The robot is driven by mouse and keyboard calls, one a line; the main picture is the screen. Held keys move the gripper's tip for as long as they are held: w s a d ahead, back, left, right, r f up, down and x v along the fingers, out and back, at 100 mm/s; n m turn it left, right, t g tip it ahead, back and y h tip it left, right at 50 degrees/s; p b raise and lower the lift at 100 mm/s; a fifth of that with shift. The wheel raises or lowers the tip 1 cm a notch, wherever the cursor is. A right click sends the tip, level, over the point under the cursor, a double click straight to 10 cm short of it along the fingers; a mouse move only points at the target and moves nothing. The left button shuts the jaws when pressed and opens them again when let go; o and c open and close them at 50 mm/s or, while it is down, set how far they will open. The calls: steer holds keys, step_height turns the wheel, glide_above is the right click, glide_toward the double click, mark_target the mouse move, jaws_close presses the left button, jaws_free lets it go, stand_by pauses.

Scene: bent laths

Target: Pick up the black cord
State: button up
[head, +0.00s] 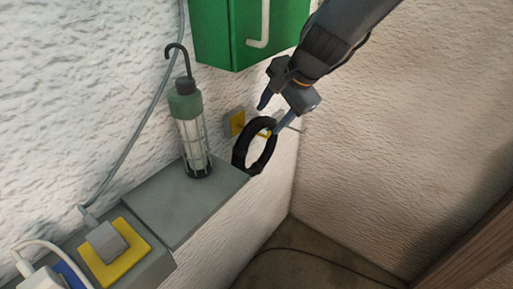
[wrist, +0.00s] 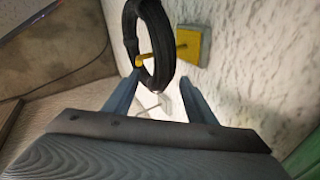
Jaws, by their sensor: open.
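The black cord (head: 241,156) is a coiled ring hanging on a yellow wall hook (head: 237,123), beside the end of the grey ledge. In the wrist view the coil (wrist: 166,45) hangs over the yellow peg of the hook (wrist: 188,47). My gripper (head: 268,118) is open at the top of the coil in the head view. In the wrist view my gripper (wrist: 160,82) has one finger on each side of the coil's lower part. I cannot tell whether either finger touches it.
A caged lamp (head: 191,130) stands on the grey ledge (head: 150,205), left of the coil. A green box (head: 225,35) is on the wall above. A grey plug (head: 106,242) sits on a yellow plate at lower left. A side wall (head: 400,120) is at right.

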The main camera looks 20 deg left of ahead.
mark_target(267, 119)
steer(key=shift+x, duration=2.75)
steer(key=shift+a, duration=0.1)
steer(key=shift+c, duration=0.4)
jaws_close()
steer(key=shift+r, duration=0.1)
